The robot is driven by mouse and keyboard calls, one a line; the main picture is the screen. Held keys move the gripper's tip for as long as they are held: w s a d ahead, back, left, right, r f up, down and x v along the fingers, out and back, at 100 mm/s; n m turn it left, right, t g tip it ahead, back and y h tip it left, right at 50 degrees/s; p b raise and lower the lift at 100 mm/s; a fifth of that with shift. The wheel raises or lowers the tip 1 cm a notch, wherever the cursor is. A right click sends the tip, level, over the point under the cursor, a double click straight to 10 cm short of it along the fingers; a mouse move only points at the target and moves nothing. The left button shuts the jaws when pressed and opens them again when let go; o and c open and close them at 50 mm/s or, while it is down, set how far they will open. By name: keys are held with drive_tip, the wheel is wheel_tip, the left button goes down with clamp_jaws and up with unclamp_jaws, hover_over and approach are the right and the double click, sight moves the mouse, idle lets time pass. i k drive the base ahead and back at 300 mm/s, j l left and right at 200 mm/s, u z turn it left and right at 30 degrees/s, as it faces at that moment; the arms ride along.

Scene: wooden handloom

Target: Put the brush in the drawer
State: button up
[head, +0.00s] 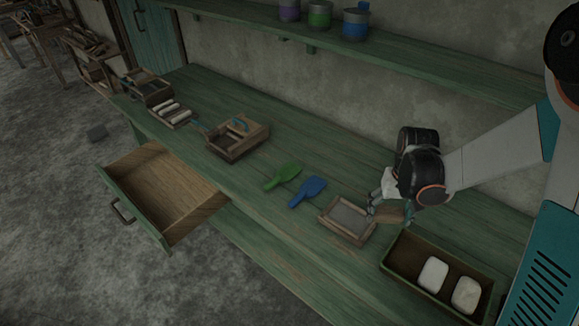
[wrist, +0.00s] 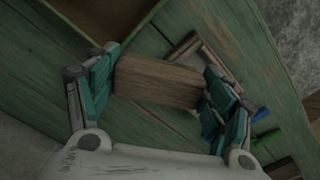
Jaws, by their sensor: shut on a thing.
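My gripper (head: 385,210) is shut on a brown wooden block, which I take to be the brush (head: 392,213). It is above the bench between the small framed tray and the green-rimmed tray. In the wrist view the brush (wrist: 157,80) is clamped between the teal fingers (wrist: 158,88); only its plain wooden face shows and no bristles are visible. The drawer (head: 165,190) is pulled out from the bench front at the left, and it looks empty. My gripper is far to the right of it.
The small framed tray (head: 327,224) and green-rimmed tray (head: 387,267) with two pale blocks are near my gripper. Blue (head: 308,190) and green (head: 283,176) scoops and a wooden box (head: 222,153) lie on the bench (head: 290,238) toward the drawer. A shelf (head: 420,60) with pots hangs above.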

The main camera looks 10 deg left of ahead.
sight(170, 194)
drive_tip(key=j+u, duration=0.15)
drive_tip(key=u, duration=0.3)
drive_tip(key=i+j+u, duration=0.1)
drive_tip(key=u, duration=0.35)
drive_tip(key=i+j+u, duration=0.1)
drive_tip(key=u, duration=0.3)
drive_tip(key=i+j, duration=0.5)
drive_tip(key=i, duration=0.2)
